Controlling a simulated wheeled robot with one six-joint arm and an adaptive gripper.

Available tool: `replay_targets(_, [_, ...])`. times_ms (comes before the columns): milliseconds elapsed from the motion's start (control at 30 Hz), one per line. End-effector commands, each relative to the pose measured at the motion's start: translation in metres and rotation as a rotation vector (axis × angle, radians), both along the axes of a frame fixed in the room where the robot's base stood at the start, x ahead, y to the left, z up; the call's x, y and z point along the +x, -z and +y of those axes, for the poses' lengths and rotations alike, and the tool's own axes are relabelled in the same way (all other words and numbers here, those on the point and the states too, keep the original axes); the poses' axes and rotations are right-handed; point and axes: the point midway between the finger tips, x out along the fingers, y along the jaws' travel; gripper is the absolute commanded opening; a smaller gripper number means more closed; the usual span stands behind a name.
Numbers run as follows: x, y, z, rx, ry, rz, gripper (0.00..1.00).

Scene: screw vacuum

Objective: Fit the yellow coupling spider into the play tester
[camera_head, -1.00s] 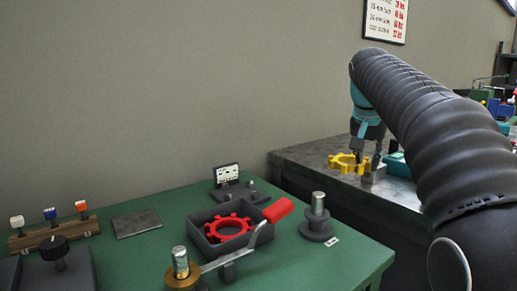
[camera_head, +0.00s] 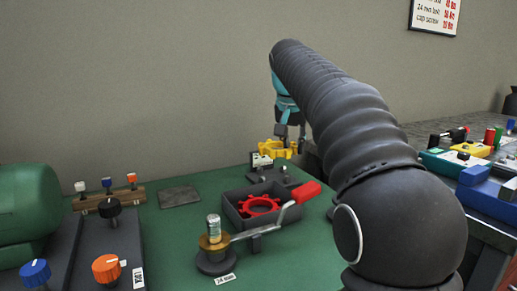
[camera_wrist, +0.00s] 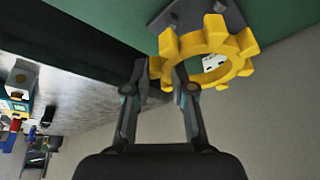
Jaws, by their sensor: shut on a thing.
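The yellow coupling spider (camera_wrist: 201,48), a toothed ring with an open centre, is gripped at its rim by my gripper (camera_wrist: 165,80) in the wrist view. In the head view the spider (camera_head: 279,150) hangs below my gripper (camera_head: 291,137), in front of the wall at the far right of the green bench. A grey fixture with a small white label plate (camera_head: 262,160) stands close by, partly covered by the spider. Whether they touch cannot be told. I cannot tell for sure which fixture is the play tester.
A dark square tray (camera_head: 243,221) holds a red toothed ring (camera_head: 259,205). A flat grey plate (camera_head: 179,196) lies left. A second bench with blue bins (camera_head: 490,190) stands right. My arm hides the bench's right side.

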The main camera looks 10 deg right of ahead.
Motion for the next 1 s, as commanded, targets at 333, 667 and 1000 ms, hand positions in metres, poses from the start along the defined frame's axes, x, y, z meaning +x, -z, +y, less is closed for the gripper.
replay_targets(333, [0.048,0.025,-0.009,0.0,0.01,0.001,0.0])
replay_targets(667, [0.048,0.025,-0.006,0.003,0.003,0.0,0.0])
replay_targets(1000, [0.048,0.038,-0.006,0.002,0.004,0.001,0.0])
